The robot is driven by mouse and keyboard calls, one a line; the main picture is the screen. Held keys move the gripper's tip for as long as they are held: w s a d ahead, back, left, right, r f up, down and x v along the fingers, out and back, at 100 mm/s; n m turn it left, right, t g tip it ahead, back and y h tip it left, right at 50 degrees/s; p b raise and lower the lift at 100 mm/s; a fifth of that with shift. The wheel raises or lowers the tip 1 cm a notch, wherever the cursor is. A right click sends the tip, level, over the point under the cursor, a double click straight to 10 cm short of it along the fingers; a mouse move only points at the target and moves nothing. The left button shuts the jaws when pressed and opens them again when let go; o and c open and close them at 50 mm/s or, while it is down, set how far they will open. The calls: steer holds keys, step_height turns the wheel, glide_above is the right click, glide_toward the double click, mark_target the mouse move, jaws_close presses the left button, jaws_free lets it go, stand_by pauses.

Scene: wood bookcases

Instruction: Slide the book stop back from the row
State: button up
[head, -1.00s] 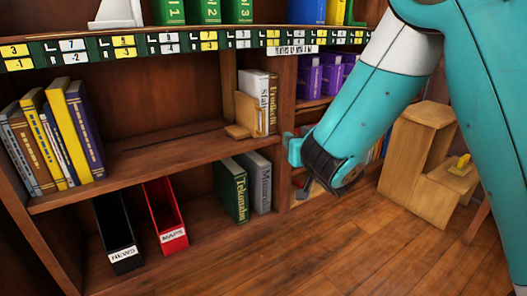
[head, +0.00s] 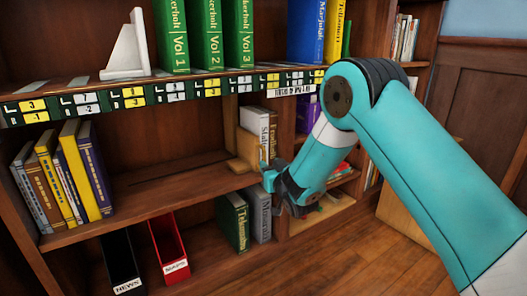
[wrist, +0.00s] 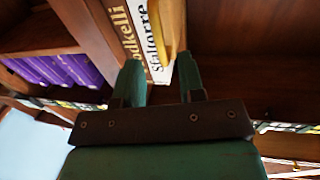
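A wooden L-shaped book stop (head: 247,149) stands on the middle shelf (head: 150,200), its flat foot pointing left. Its upright is against or very close to a short row of two books, a white one (head: 267,148) and a tan one. In the wrist view the stop's wooden edge (wrist: 168,28) shows beside the white spine (wrist: 150,40). My gripper (head: 268,180) is just in front of the shelf edge, low and right of the stop. In the wrist view my gripper (wrist: 160,78) has its fingers apart, with book spines and the stop beyond them; nothing is visibly held.
A white book stop (head: 127,50) and green volumes (head: 210,35) stand on the shelf above. Blue and yellow books (head: 75,170) lean at the left of the middle shelf, with bare shelf between. A vertical divider (head: 286,130) is right of the row. File boxes (head: 169,248) stand below.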

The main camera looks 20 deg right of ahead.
mark_target(264, 159)
steer(key=w, duration=0.1)
steer(key=w+b, duration=0.1)
steer(key=w, duration=0.3)
steer(key=shift+w+a+b, duration=0.25)
steer(key=shift+a+b, duration=0.05)
jaws_close()
